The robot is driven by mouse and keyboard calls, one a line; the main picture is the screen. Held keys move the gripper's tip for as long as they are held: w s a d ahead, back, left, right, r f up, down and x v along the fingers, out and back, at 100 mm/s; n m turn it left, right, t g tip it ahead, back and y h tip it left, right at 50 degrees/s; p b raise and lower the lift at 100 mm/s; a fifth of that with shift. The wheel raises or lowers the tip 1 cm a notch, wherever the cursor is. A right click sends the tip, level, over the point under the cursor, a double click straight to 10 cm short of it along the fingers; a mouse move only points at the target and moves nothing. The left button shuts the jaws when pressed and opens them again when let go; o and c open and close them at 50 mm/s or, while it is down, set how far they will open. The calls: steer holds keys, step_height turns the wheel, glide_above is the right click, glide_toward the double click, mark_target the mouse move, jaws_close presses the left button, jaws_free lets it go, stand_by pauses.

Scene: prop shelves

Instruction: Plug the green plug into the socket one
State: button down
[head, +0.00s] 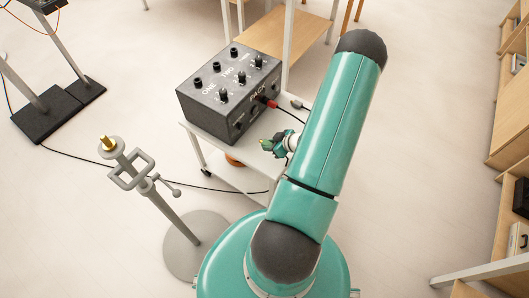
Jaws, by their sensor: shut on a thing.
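A black box (205,112) stands on a small white table, its top marked ONE and TWO. Several black round fittings stand on its top; the one nearest the ONE label (197,82) looks like socket one, with nothing in it. My gripper (271,145) is just in front of the box's right end, below its top. It is shut on a small green piece, which looks like the green plug (265,142). The plug is apart from the box. The fingertips are small and partly hidden by my wrist.
A red plug (267,102) with a black cable sits in the box's front face. A grey stand (130,165) with a yellow tip rises at left on a round base. A black cable crosses the floor. Wooden shelves (508,120) line the right edge.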

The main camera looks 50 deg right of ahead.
steer(key=shift+v, duration=2.75)
